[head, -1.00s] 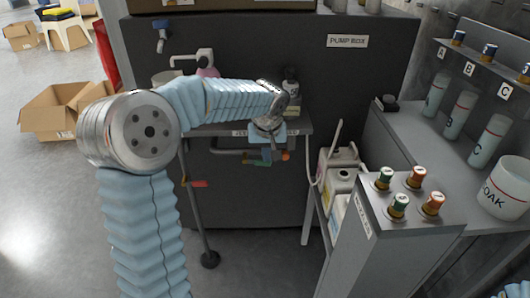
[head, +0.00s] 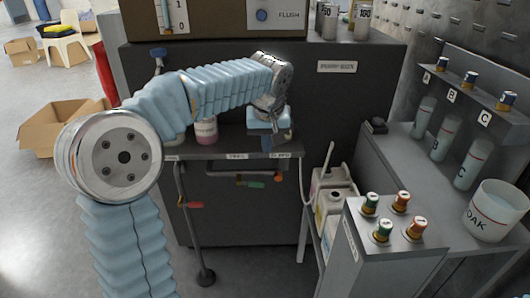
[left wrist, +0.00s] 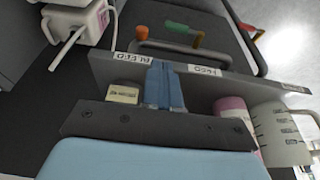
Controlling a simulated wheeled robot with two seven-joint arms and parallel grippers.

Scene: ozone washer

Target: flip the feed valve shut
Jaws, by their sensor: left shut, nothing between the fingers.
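The shelf edge carries a FEED label (head: 237,155) and a BLEED label (head: 281,155). Under it runs piping with a green handle (head: 250,184) and an orange-red end (head: 278,178). The left wrist view shows the FEED label (left wrist: 205,69), an orange handle (left wrist: 142,32), a green handle (left wrist: 178,27) and a yellow one (left wrist: 198,40). Which handle belongs to the feed valve is not clear. My left gripper (head: 275,142) is shut and empty at the shelf, above the handles and apart from them. Its blue fingers (left wrist: 164,70) lie close together. My right gripper is out of view.
A pink-labelled container (head: 205,132) stands on the shelf. A red handle (head: 195,204) is on the left pipe. White jugs (head: 330,200) stand to the right, beside a cabinet with several coloured knobs (head: 383,230).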

